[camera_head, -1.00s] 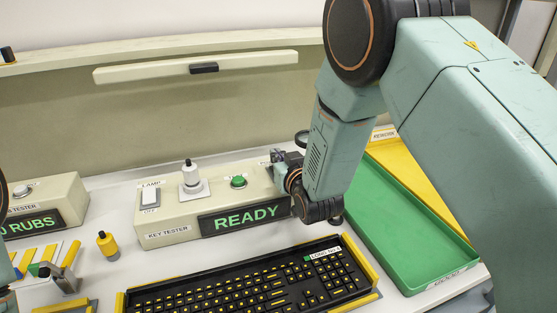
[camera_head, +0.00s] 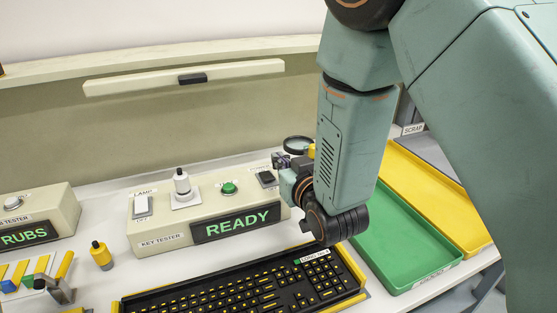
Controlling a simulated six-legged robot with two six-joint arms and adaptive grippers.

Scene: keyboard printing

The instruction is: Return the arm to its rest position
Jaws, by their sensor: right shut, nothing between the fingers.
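My right arm comes in from the upper right and hangs over the bench. My right gripper (camera_head: 284,165) is shut and empty, partly hidden behind its own wrist, by the right end of the key tester. The key tester (camera_head: 160,237) is a cream box with a green READY display (camera_head: 236,222). The black keyboard (camera_head: 245,292) with yellow key legends lies in front of it, below my wrist and apart from the gripper. My left gripper does not show.
A green tray (camera_head: 405,235) and a yellow tray (camera_head: 440,195) lie to the right of my arm. Another tester reading RUBS (camera_head: 25,236) stands at left. A yellow-grey bottle (camera_head: 101,256) and a small clamp-like tool (camera_head: 55,290) stand at the front left. A round lens (camera_head: 298,144) stands behind my wrist.

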